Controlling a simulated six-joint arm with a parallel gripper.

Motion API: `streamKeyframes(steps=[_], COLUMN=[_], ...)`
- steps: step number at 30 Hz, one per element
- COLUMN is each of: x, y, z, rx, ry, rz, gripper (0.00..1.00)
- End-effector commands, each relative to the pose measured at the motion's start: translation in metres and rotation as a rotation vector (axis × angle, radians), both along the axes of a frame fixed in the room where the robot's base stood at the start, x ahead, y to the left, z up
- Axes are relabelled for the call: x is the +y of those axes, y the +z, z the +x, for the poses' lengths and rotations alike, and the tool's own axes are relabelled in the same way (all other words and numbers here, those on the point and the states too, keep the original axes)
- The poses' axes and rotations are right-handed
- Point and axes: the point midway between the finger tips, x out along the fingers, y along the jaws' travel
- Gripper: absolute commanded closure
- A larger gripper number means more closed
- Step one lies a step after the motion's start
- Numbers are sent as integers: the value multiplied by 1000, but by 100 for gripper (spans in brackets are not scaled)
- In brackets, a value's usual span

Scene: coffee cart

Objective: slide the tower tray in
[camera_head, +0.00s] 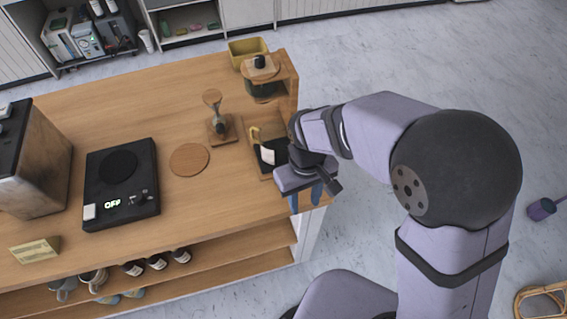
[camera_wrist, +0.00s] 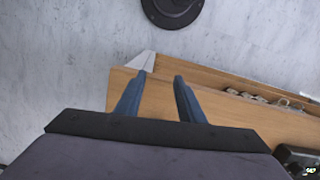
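No part is clearly recognisable as the tower tray. A wooden stand (camera_head: 284,66) with a round-topped glass vessel (camera_head: 264,88) stands at the cart's back right corner. A shallow dark tray-like recess (camera_head: 267,166) with a pale item lies at the right edge of the cart top, partly hidden by my wrist. My gripper (camera_head: 305,196) points down beside the cart's right edge. In the wrist view my gripper (camera_wrist: 161,76) has its two blue fingers apart, with nothing held between them. The cart's wooden end shows behind and between the fingers.
The wooden cart (camera_head: 195,200) carries a black scale (camera_head: 120,185) reading OFF, a round wooden disc (camera_head: 189,159), an hourglass-shaped dripper stand (camera_head: 220,128) and a dark machine (camera_head: 35,160). Mugs stand on the shelf below. The floor right of the cart is mostly open.

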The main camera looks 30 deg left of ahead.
Motion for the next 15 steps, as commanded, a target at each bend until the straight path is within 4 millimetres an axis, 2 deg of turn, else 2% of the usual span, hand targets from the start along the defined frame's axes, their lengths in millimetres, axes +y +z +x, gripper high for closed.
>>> streamKeyframes(steps=[1,3,7,11,15], x=[25,49,82,99,88], y=[6,15,45,73,75], z=[7,22,50,63,55], rx=[-13,-31,-74,-94,-56], ry=[34,52,71,98,133], rz=[16,42,96,121,78], gripper=[65,65,65,65,65])
